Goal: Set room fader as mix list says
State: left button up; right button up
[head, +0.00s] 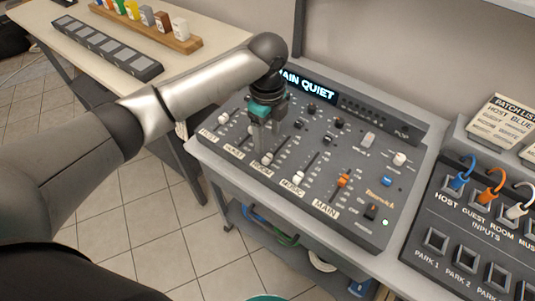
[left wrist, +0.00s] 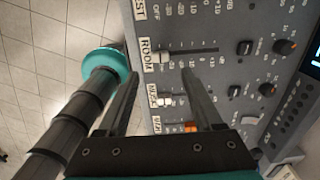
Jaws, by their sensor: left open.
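The grey mixer (head: 325,150) has a row of faders labelled HOST, GUEST, ROOM, MUSIC and MAIN. The room fader (head: 267,158) has a white cap at the label end of its slot. In the left wrist view the room fader cap (left wrist: 160,57) shows between and just beyond my fingertips. My left gripper (head: 263,147) points down over the ROOM channel. It is open and empty, with its fingers (left wrist: 160,74) spread on either side of the cap's line. Contact cannot be told. No mix list is readable in these views. My right gripper is out of view.
The mixer's display (head: 306,86) reads MAIN QUIET. The music fader (head: 299,177) and orange main fader (head: 343,181) stand to the right. A patch panel (head: 470,235) with plugged cables and a patch list card (head: 502,116) are at far right. A side table (head: 70,22) stands at upper left.

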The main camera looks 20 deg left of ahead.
aim_at(268, 157)
pick_arm(q)
notch_tip(268, 157, down, 8)
jog(key=shift+r+b, duration=0.15)
jog(key=shift+b, duration=0.5)
jog(key=shift+c, duration=0.3)
grip_shut()
dwell(0.7)
